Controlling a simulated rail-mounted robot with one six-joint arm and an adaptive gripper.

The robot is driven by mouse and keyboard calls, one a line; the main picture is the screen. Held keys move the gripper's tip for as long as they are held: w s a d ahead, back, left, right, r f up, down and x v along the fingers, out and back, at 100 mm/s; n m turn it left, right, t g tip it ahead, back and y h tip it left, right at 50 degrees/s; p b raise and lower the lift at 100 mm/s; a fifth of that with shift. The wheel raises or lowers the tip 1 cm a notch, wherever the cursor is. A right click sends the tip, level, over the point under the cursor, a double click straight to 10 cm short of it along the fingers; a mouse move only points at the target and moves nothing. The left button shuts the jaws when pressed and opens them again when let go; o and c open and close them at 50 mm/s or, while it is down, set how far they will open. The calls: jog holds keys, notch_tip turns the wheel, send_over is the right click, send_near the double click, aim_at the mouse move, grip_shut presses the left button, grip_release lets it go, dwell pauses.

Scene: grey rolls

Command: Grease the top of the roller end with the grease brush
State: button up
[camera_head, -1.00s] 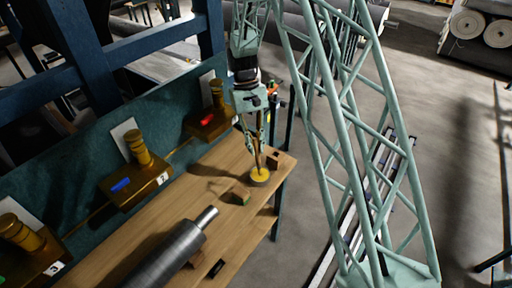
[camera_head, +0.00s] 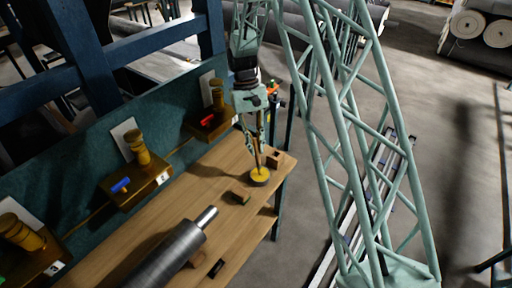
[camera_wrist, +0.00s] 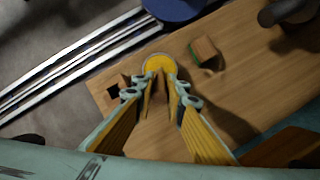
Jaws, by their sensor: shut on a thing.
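The grease brush (camera_head: 257,156) stands roughly upright, its thin brown handle between the fingers of my gripper (camera_head: 259,142). My gripper is shut on the handle and points down over the far right end of the bench. The brush's lower end meets a round yellow grease pot (camera_head: 260,176); its bristles cannot be made out. In the wrist view the yellow round (camera_wrist: 158,64) shows just beyond my fingertips (camera_wrist: 161,82). The grey metal roller (camera_head: 168,258) lies on the bench nearer the camera. Its narrower roller end (camera_head: 207,215) points towards the pot and is apart from the brush.
A small wooden block (camera_head: 240,197) lies between pot and roller end. Another block with a dark hole (camera_head: 274,160) stands beside the pot. Brass fittings on numbered brackets (camera_head: 137,186) line the teal panel at left. Bare wooden bench top (camera_head: 205,180) shows between.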

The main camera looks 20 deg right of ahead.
dwell(0.5)
jog(key=shift+r+p, duration=1.65)
jog(key=shift+r, duration=1.85)
jog(key=shift+d, duration=0.1)
